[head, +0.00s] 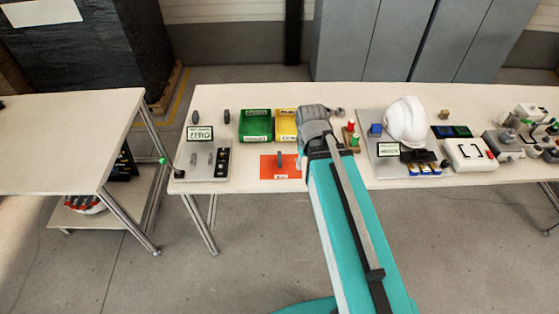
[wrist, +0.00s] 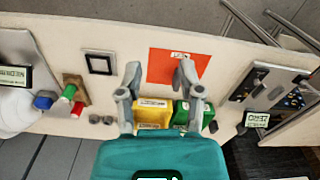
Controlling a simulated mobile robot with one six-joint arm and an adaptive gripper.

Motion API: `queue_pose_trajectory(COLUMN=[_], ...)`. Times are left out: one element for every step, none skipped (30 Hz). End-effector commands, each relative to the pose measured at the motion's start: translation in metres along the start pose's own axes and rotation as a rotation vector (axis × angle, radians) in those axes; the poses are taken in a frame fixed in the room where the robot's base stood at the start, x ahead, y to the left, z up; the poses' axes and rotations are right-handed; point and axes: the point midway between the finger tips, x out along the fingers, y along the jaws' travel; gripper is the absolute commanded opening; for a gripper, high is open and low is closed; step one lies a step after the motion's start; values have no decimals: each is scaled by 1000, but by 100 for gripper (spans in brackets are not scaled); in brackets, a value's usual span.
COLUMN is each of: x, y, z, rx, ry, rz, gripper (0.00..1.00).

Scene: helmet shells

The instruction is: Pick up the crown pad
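I cannot tell for certain which part is the crown pad. Small grey upright pieces stand on the table in the head view: one on the orange mat (head: 268,172) and two near the back left edge. My gripper (wrist: 159,70) is open in the wrist view, with two grey fingers apart and nothing seen between their tips. Its right finger overlaps the orange mat there and hides part of it. In the head view my gripper (head: 315,118) is over the table, right of the yellow bin (head: 286,122); its fingertips are hard to make out.
A green bin (head: 255,124) stands beside the yellow one. A grey panel with a display (head: 200,133) lies at left. A white helmet shell (head: 407,122) is at right, with a red-and-green button block (head: 352,138) nearer my arm. A square dark frame (wrist: 100,62) lies on the table.

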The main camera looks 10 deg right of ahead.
Motion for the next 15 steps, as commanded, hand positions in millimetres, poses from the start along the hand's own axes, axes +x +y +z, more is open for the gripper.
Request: queue_pose_trajectory(x=[4,6,8,10,12,15,17,20,22,25,27,30,32,34,37], y=[-1,-1,-2,-3,-4,-5,-5,-6,-8,-9,-10,-12,-13,-14,-16], z=[-10,-15,-22,-27,-33,-41,-48,-54,-64,-70,-77,-86,-92,-99,-108], rx=[-39,-68,-111,-147,-185,-239,-283,-327,-388,-433,-480,-541,-588,-634,-696], ry=[0,0,0,0,0,0,0,0,0,0,0,0,1,1,1], rz=[0,0,0,0,0,0,0,0,0,0,0,0,0,0,0], gripper=[67,72,80,85,91,98,100,100,100,100,100,100,100,100,100])
